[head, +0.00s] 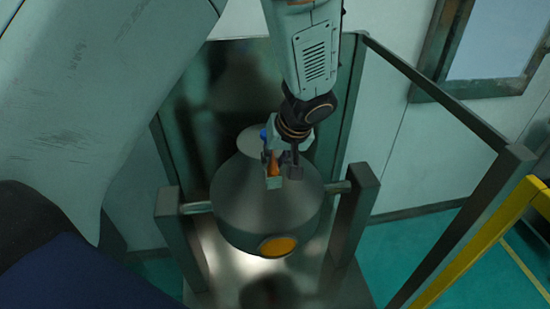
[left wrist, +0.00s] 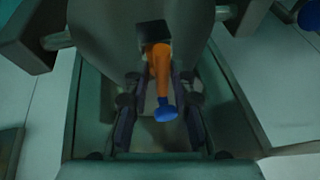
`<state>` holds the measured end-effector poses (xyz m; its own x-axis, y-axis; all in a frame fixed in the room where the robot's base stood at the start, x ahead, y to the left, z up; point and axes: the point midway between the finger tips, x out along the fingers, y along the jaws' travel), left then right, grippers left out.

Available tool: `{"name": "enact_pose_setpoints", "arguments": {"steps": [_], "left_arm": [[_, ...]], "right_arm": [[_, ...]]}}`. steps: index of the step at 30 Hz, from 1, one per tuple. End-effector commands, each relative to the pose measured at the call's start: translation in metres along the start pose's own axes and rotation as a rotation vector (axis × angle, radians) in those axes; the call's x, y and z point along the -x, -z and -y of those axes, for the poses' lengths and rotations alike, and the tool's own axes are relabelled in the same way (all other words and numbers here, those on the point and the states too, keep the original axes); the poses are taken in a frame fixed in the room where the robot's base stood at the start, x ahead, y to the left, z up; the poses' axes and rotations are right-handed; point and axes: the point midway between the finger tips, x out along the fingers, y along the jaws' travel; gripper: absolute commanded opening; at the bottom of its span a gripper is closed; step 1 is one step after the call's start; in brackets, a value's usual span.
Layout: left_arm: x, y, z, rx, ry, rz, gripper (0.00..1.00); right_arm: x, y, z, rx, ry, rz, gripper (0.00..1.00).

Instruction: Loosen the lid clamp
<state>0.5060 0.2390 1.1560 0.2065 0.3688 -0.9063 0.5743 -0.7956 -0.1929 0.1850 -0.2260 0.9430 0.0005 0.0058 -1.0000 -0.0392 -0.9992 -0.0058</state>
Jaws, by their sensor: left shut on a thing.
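The sieve vessel (head: 245,205) is a dark grey rounded body with an orange disc (head: 278,246) low on its front. The lid clamp shows as an orange handle (head: 274,164) with a blue end, at the top of the vessel. In the left wrist view the orange handle (left wrist: 160,66) comes out of a dark block, and its blue knob (left wrist: 165,112) points down the picture. My left gripper (head: 282,175) is shut on the orange handle, with a finger on each side of it. My right gripper is not in view.
Grey posts (head: 354,215) hold the vessel on both sides by short shafts. A metal base plate (head: 235,285) lies below it. A dark panel stands behind. A grey rail and a yellow rail (head: 480,245) run along the right, with green floor between.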

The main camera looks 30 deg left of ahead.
Motion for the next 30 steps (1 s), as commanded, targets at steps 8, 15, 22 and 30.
{"name": "enact_pose_setpoints", "arguments": {"steps": [8,15,22,30], "left_arm": [[-0.004,-0.004,0.002,-0.13,-0.053,-0.025,0.0],[-0.005,-0.005,0.003,-0.328,-0.136,-0.066,0.0],[-0.004,-0.006,0.005,-0.525,-0.219,-0.108,0.0],[-0.002,-0.006,0.008,-0.759,-0.315,-0.156,0.0]], "right_arm": [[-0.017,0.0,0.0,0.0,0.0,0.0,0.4],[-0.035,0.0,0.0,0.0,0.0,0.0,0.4],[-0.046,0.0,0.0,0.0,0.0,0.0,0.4],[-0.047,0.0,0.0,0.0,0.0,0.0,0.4]]}}
